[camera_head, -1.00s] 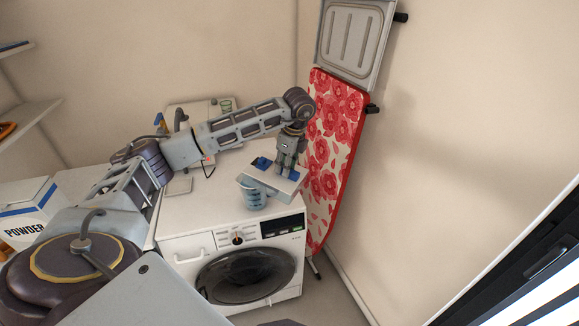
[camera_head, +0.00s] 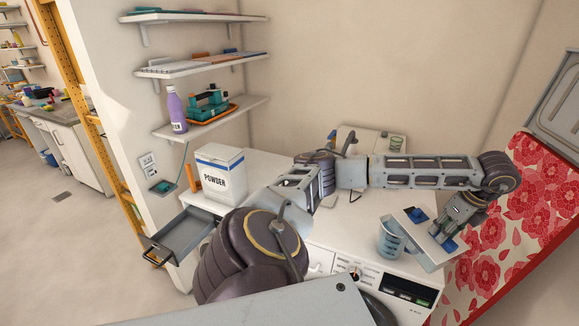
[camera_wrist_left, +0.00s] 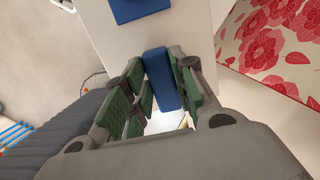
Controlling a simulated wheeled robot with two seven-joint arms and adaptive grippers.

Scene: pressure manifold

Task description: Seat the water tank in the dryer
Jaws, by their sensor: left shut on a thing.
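The water tank (camera_head: 422,240) is a flat white box with blue parts on top. My left gripper (camera_head: 450,232) is shut on its blue handle and holds it above the front right of the white machine. In the left wrist view the blue handle (camera_wrist_left: 162,78) sits between the green finger pads, with the tank's white face (camera_wrist_left: 190,30) beyond it. The white dryer-like machine (camera_head: 345,255) has a dial and a dark display; my arm hides much of its front. My right gripper is not in view.
A measuring cup (camera_head: 390,240) stands beside the tank. A powder box (camera_head: 219,174) stands at the back left. A grey drawer (camera_head: 185,235) hangs open at the left. A flowered ironing board (camera_head: 510,215) leans close at the right. Shelves (camera_head: 200,65) are on the wall.

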